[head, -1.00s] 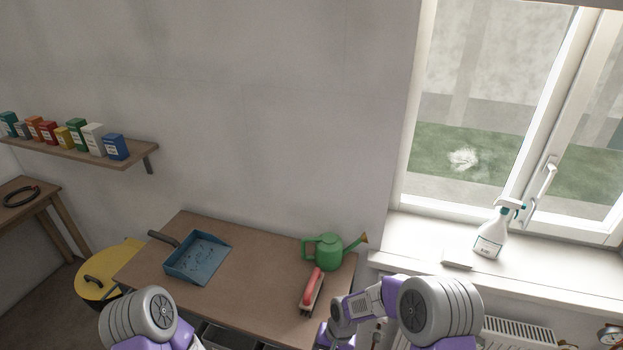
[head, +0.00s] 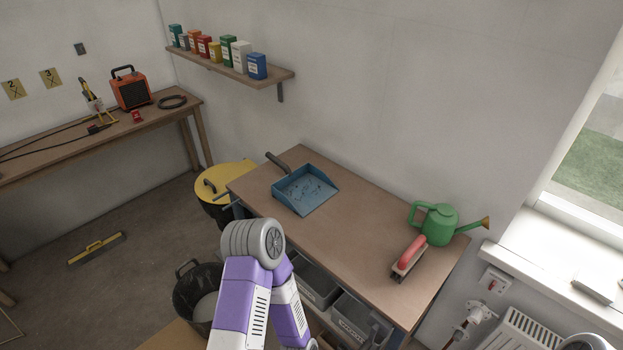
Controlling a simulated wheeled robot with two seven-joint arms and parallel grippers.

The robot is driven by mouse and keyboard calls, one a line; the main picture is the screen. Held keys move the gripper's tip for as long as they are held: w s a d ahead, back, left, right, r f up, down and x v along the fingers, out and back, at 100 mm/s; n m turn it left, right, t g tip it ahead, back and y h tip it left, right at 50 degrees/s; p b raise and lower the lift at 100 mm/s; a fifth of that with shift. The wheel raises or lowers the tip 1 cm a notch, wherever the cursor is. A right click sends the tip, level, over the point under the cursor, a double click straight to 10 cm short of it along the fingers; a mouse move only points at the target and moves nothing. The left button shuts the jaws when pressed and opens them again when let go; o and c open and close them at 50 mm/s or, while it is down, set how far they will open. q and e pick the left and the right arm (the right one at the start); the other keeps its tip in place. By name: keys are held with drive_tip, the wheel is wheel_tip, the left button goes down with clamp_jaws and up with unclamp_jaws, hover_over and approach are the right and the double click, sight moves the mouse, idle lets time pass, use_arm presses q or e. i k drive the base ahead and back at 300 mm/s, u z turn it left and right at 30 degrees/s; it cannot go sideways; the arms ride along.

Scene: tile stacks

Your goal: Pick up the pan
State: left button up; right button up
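The pan is a blue dustpan (head: 305,190) lying on the left part of the brown workbench (head: 350,222) in the head view. Dark bits lie in its tray, and its dark handle (head: 277,161) points to the back left, over the bench's far edge. My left arm rises at the bottom centre, in front of the bench, apart from the pan; its gripper is out of sight. My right gripper is not in view either; only a piece of that arm shows in the bottom right corner.
A red-handled float (head: 409,257) and a green watering can (head: 436,223) stand on the bench's right part. A yellow-lidded bin (head: 228,177) is left of the bench, a black bucket (head: 200,294) in front. A shelf of boxes (head: 228,70) hangs above. Floor at left is mostly clear.

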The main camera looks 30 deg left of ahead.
sight(300, 177)
drive_tip(key=u, duration=2.2)
drive_tip(key=i, duration=0.8)
drive_tip(key=z, duration=0.4)
